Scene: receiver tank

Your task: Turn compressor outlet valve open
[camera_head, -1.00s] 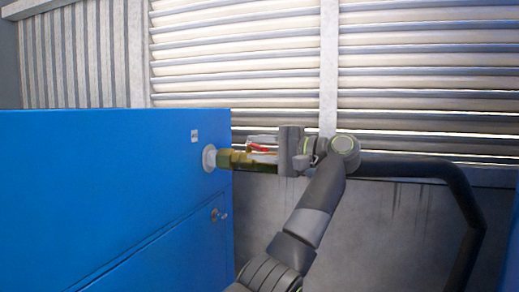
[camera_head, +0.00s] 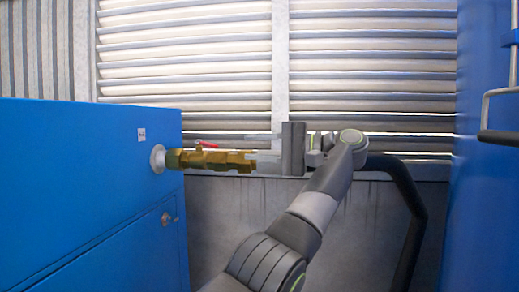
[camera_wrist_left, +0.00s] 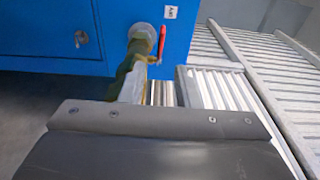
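The compressor outlet valve (camera_head: 210,159) is a brass fitting on the side of a blue cabinet. Its small red handle (camera_head: 205,144) sits on top, roughly along the pipe in the head view. The handle also shows in the left wrist view (camera_wrist_left: 162,42). My left gripper (camera_head: 258,151) is to the right of the handle, with its light grey fingers pointing at the valve. In the left wrist view the fingers (camera_wrist_left: 160,80) stand apart with nothing gripped between them; the left finger partly hides the brass pipe. My right gripper is not in view.
The blue compressor cabinet (camera_head: 80,190) fills the left, with a small latch (camera_head: 167,218). A louvred wall (camera_head: 370,60) stands behind. A black pipe or hose (camera_head: 410,200) bends down behind my arm. Another blue cabinet (camera_head: 490,200) with a handle bar bounds the right.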

